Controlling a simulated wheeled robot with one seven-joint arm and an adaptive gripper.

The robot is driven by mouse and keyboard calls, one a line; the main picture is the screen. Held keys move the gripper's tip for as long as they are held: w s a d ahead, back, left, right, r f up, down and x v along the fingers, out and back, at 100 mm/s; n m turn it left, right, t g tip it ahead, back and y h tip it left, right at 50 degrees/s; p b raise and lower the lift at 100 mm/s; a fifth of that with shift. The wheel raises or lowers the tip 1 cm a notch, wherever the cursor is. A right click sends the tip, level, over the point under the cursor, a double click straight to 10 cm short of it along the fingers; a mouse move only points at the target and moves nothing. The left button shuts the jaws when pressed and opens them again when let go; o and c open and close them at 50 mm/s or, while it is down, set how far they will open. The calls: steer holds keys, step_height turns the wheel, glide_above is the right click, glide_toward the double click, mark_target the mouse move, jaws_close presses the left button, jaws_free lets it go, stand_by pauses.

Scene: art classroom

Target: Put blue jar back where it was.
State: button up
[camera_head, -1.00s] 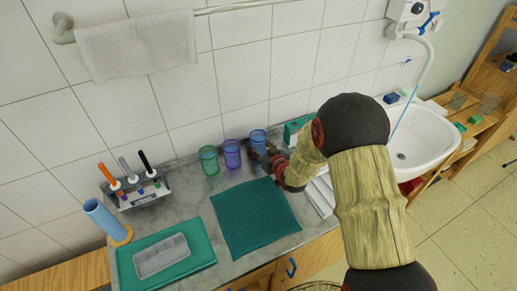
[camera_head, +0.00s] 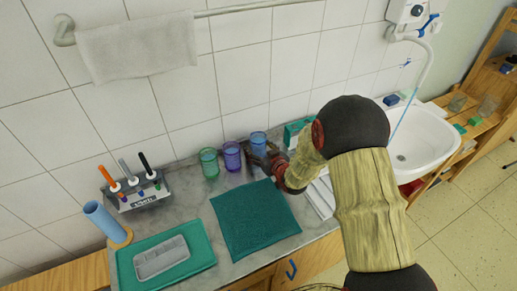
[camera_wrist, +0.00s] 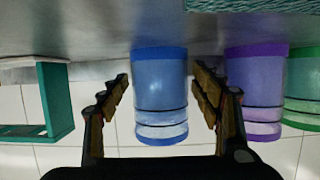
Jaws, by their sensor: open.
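The blue jar (camera_head: 258,142) stands upright on the grey counter near the tiled wall, at the right end of a row with a purple jar (camera_head: 232,155) and a green jar (camera_head: 209,162). My gripper (camera_head: 266,158) is low at the blue jar, coming from the right; my arm hides part of it. In the wrist view, which looks upside down, the blue jar (camera_wrist: 160,95) lies between the two spread fingers of my gripper (camera_wrist: 161,78). Gaps show on both sides of the jar. The purple jar (camera_wrist: 256,90) is just beyond one finger, with the green jar (camera_wrist: 302,88) behind it.
A teal cloth (camera_head: 255,218) lies in front of the jars. A teal mat (camera_head: 205,250) with a grey tray (camera_head: 162,258), a marker holder (camera_head: 140,193) and a blue tube (camera_head: 106,219) are at left. A green box (camera_head: 295,130) and a sink (camera_head: 410,145) are at right.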

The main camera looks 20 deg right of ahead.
steer(key=p+v, duration=0.3)
steer(key=v, duration=0.8)
steer(key=shift+s+d+r, duration=0.15)
steer(key=shift+s+r, duration=0.1)
steer(key=shift+r, duration=0.1)
steer(key=s+d+r+m+g+h, duration=0.1)
steer(key=s+r+g+h, duration=0.15)
steer(key=r, duration=0.55)
steer(key=s+d+r+g+h, duration=0.1)
steer(key=s+d+r, duration=0.1)
steer(key=s+r, duration=0.35)
steer(key=s+a+r+g, duration=0.1)
steer(key=s+r, duration=0.2)
steer(key=s, duration=0.4)
steer(key=s+a+r+g, duration=0.2)
steer(key=s+r, duration=0.1)
steer(key=s, duration=0.4)
steer(key=s+a+r+m+g, duration=0.1)
steer(key=s+a+r, duration=0.1)
steer(key=s, duration=0.4)
steer(key=shift+s+r+g+y, duration=0.35)
steer(key=shift+s+r+y, duration=0.1)
steer(key=shift+r, duration=0.1)
